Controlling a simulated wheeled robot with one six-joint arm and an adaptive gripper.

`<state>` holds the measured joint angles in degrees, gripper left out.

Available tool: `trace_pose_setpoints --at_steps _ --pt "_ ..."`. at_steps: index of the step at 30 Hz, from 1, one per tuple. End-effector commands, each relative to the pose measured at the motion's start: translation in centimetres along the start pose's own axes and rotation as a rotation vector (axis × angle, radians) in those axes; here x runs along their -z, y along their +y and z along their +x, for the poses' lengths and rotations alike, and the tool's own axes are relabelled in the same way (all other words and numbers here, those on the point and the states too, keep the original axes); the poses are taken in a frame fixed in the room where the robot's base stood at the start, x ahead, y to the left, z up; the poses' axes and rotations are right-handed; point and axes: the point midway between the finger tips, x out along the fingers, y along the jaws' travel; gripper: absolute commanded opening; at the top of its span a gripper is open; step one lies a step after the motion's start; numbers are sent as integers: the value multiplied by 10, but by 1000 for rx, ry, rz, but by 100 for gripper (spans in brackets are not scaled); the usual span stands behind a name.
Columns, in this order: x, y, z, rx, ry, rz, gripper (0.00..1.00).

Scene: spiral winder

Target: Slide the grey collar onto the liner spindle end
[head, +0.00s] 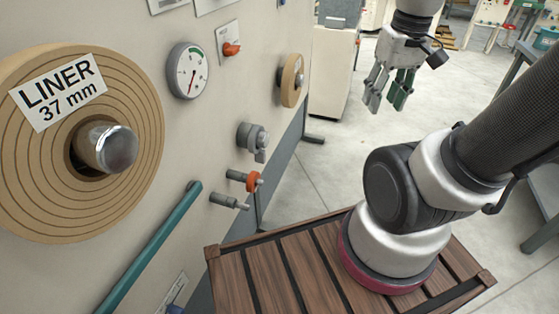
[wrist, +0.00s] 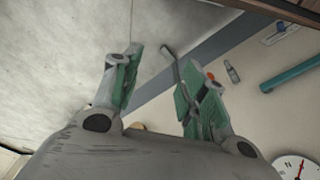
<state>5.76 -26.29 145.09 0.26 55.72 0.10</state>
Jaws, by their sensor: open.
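The grey collar (head: 248,134) sits on the wall panel, at the top of a column of short pegs, with a small knob or lever on its lower right. The liner spindle end (head: 118,148) is a bare, rounded metal stub. It sticks out of the large tan roll labelled LINER 37 mm (head: 140,90) on the left. My gripper (head: 384,102) hangs open and empty, fingers down, over the floor to the right of the panel, well apart from collar and spindle. In the wrist view its green-padded fingers (wrist: 155,62) are spread apart. I cannot make out the grey collar there.
Below the collar are an orange-marked collar (head: 254,181) on a peg and a bare grey peg (head: 226,201). A teal bar (head: 150,250) slants below the roll. A gauge (head: 188,72), an orange switch (head: 231,49) and a smaller roll (head: 291,80) are also on the panel.

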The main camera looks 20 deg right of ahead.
Motion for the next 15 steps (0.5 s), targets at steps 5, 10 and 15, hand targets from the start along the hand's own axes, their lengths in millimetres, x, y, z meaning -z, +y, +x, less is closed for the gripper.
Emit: trace_pose_setpoints --at_steps 5,10,15 --pt "12 1 51 60 -231 122 43" --pt "16 -10 102 160 -438 274 43" --pt "18 -30 155 286 -641 455 43"
